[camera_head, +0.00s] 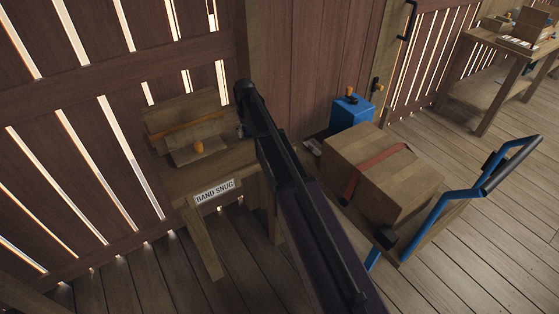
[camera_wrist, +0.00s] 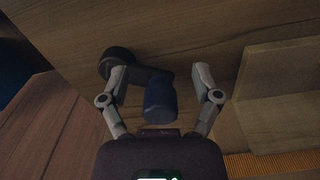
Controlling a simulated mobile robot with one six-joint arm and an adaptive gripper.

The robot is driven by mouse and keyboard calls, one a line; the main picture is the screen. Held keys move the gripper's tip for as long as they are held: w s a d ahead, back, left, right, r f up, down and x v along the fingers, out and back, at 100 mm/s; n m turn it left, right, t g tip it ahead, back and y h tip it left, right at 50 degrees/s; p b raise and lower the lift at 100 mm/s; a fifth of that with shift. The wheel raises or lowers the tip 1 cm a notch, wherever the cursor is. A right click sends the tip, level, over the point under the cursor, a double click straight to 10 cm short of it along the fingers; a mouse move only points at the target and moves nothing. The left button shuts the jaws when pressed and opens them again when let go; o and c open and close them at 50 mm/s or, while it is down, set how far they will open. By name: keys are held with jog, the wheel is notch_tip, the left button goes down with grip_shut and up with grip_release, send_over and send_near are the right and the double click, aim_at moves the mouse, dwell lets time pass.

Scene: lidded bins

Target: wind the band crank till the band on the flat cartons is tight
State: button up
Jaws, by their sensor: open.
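In the wrist view, the band crank shows a round black hub (camera_wrist: 115,60), a short dark arm and a dark blue handle (camera_wrist: 160,100). My gripper (camera_wrist: 163,78) is open, with one finger on each side of the handle. The left finger lies close to the crank arm; whether it touches is unclear. In the head view, flat cartons (camera_head: 180,108) stand on a small table with an orange band (camera_head: 180,134) around them. The band also shows at the lower right of the wrist view (camera_wrist: 275,164). In the head view, my arm hides most of the crank.
The table carries a "BAND SNUG" label (camera_head: 214,192) and a small orange knob (camera_head: 199,147). To the right are a blue-handled trolley (camera_head: 455,195) with a red-strapped box (camera_head: 400,170) and a blue box (camera_head: 351,112). A slatted wall stands close behind. Floor at lower right is clear.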

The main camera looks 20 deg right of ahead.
jog(key=n, duration=0.2)
jog(key=s+d+n, duration=0.1)
jog(key=shift+s+n, duration=0.2)
jog(key=shift+n, duration=0.2)
jog(key=n, duration=0.1)
jog(key=d+n, duration=0.1)
jog(key=n, duration=0.1)
jog(key=shift+s, duration=0.4)
jog(key=n, duration=0.1)
jog(key=d+n, duration=0.1)
jog(key=n, duration=0.1)
jog(key=shift+s+d+n, duration=0.15)
jog(key=shift+s+n, duration=0.15)
jog(key=n, duration=0.1)
jog(key=d+n, duration=0.1)
jog(key=n, duration=0.1)
jog(key=shift+d, duration=0.3)
jog(key=shift+r+n+p, duration=0.4)
notch_tip(320, 180, up, 13)
jog(key=p, duration=1.3)
jog(key=s+f+m+b, duration=0.2)
jog(key=s+m, duration=0.4)
jog(key=s, duration=0.6)
jog(key=s+f+m+b, duration=0.2)
jog(key=s+m, duration=0.5)
jog(key=s, duration=0.5)
jog(key=shift+f+b, duration=0.3)
jog(key=shift+s, duration=0.1)
